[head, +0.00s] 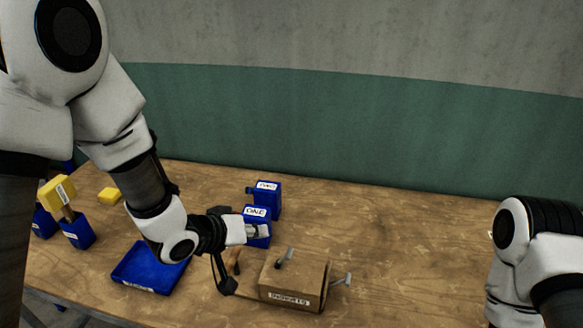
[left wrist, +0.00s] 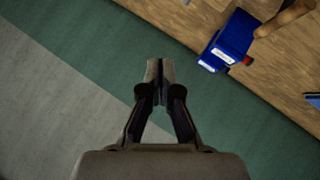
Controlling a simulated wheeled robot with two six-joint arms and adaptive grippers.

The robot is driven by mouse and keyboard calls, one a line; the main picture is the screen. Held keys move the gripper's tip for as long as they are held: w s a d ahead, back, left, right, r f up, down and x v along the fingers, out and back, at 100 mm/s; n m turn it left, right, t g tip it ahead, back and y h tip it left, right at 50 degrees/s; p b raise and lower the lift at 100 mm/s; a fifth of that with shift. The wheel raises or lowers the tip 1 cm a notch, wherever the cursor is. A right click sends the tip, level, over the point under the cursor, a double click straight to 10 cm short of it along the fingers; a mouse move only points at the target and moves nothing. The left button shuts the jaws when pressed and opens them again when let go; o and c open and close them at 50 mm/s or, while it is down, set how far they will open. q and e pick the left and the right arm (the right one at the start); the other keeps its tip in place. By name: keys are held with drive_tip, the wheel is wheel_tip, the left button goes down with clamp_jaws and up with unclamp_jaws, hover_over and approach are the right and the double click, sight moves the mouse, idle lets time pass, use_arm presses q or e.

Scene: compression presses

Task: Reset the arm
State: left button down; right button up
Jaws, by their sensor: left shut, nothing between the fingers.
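My left gripper (head: 257,231) is over the middle of the wooden table in the head view, in front of a blue box (head: 257,212) with a white label, which it partly covers. In the left wrist view the left gripper (left wrist: 160,70) has its fingers together with nothing between them. That view looks past the table edge toward the wall, with a blue labelled box (left wrist: 230,40) at upper right. My right arm (head: 535,255) comes in at the right edge of the head view; its gripper is not in view.
A wooden box (head: 293,282) with metal bolts and a label stands at the front. A blue tray (head: 150,268) lies to its left. A yellow block (head: 57,192), another yellow piece (head: 109,195) and blue boxes (head: 78,232) stand farther left. The table's right part (head: 420,230) is clear.

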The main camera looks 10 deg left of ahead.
use_arm(q)
drive_tip(key=s+a+f+g+y+b, duration=0.1)
drive_tip(key=s+f, duration=0.2)
drive_tip(key=f, duration=0.5)
drive_tip(key=s+a+f+g+y+b, duration=0.1)
drive_tip(key=s+f, duration=0.3)
drive_tip(key=f, duration=0.4)
drive_tip(key=s+a+f+g+y+b, duration=0.1)
drive_tip(key=s+a+f+g+b, duration=0.1)
drive_tip(key=f, duration=0.6)
drive_tip(key=shift+s+a+f+b, duration=0.2)
drive_tip(key=shift+s+a+b, duration=0.1)
drive_tip(key=shift+s+b, duration=0.4)
drive_tip(key=s+a+f+m+g+y+b, duration=0.1)
drive_tip(key=s+a+f+g, duration=0.1)
drive_tip(key=s+f, duration=0.5)
drive_tip(key=s+a+f+g+y+b, duration=0.1)
drive_tip(key=s+a+f+g+b, duration=0.1)
drive_tip(key=s+f, duration=0.5)
drive_tip(key=s+g, duration=0.1)
drive_tip(key=s, duration=0.1)
drive_tip(key=shift+s+a+m, duration=0.15)
drive_tip(key=shift+s+m, duration=0.25)
